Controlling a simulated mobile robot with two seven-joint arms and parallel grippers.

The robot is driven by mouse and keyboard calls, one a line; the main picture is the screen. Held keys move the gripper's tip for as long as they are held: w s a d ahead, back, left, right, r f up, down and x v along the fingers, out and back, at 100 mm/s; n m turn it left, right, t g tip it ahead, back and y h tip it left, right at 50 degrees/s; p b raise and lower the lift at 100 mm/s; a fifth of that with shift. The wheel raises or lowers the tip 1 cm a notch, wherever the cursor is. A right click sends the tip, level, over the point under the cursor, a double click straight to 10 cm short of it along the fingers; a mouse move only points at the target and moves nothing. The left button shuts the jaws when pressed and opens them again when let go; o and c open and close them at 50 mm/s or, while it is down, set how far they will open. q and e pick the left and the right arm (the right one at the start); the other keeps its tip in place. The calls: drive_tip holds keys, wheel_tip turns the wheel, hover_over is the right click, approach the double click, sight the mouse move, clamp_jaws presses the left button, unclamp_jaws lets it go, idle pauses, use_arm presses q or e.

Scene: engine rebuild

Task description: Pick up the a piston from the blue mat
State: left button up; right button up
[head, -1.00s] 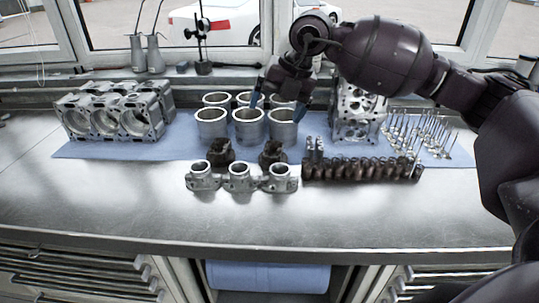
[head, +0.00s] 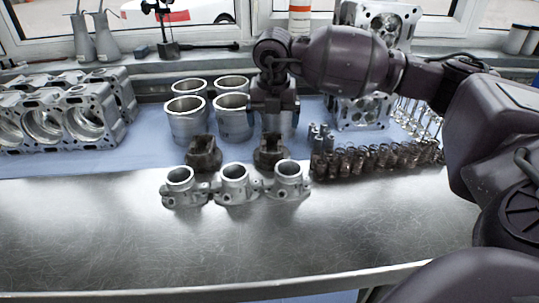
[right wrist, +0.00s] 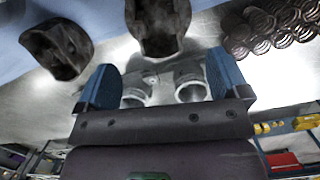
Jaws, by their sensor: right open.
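Two dark brown pistons stand on the front part of the blue mat (head: 60,168), the left piston (head: 203,154) and the right piston (head: 270,155). In the right wrist view the left piston (right wrist: 58,48) is at upper left and the right piston (right wrist: 160,28) at top centre. My right gripper (head: 273,122) is above and just behind the right piston in the head view; its fingertips are hard to make out there. In the right wrist view its two blue fingers (right wrist: 163,72) are spread, with the right piston beyond the gap, not gripped. My left gripper is out of view.
Metal cylinder sleeves (head: 187,122) stand behind the pistons, close to my right gripper. A row of dark springs (head: 375,160) is to the right, an engine block (head: 70,115) at left. The bench front is clear.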

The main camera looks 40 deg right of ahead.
sight(272, 142)
drive_tip(key=f, duration=0.3)
drive_tip(key=shift+w+d, duration=0.15)
drive_tip(key=shift+w, duration=0.05)
drive_tip(key=shift+w+f, duration=0.1)
drive_tip(key=shift+f, duration=0.25)
drive_tip(key=f, duration=0.1)
drive_tip(key=f+b, duration=0.1)
drive_tip(key=w+f, duration=0.1)
drive_tip(key=f, duration=0.1)
drive_tip(key=shift+d, duration=0.35)
drive_tip(key=shift+f, duration=0.4)
drive_tip(key=shift+r, duration=0.1)
drive_tip(key=shift+c, duration=0.2)
drive_tip(key=shift+c, duration=1.1)
drive_tip(key=c, duration=1)
